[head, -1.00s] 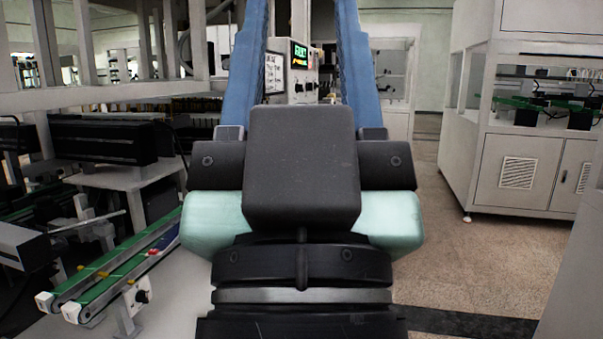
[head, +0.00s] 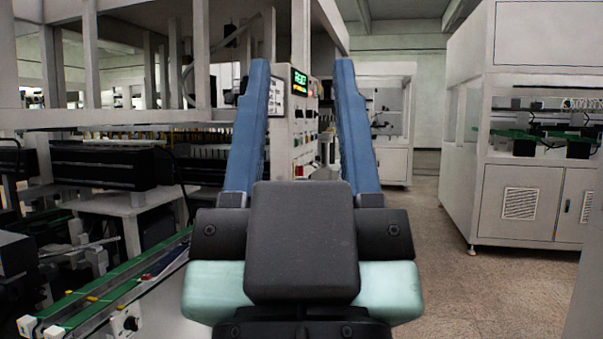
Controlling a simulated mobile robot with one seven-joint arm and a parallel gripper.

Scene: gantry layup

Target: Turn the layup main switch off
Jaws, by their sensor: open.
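My gripper (head: 302,75) is open and empty, its two blue fingers pointing forward and up. Between the fingers, farther off, stands a light grey control panel (head: 300,140) with a green-lit display (head: 299,78) and several small buttons and knobs. A red part (head: 299,171) shows low on the panel. The panel is too small and partly covered by the left finger, so I cannot tell which control is the main switch or how it is set. The gripper is apart from the panel.
A green conveyor (head: 110,285) with a white frame runs at the lower left. A black machine unit (head: 100,165) sits behind it. A large white cabinet (head: 530,205) stands at the right. Speckled floor (head: 440,245) is clear between my gripper and that cabinet.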

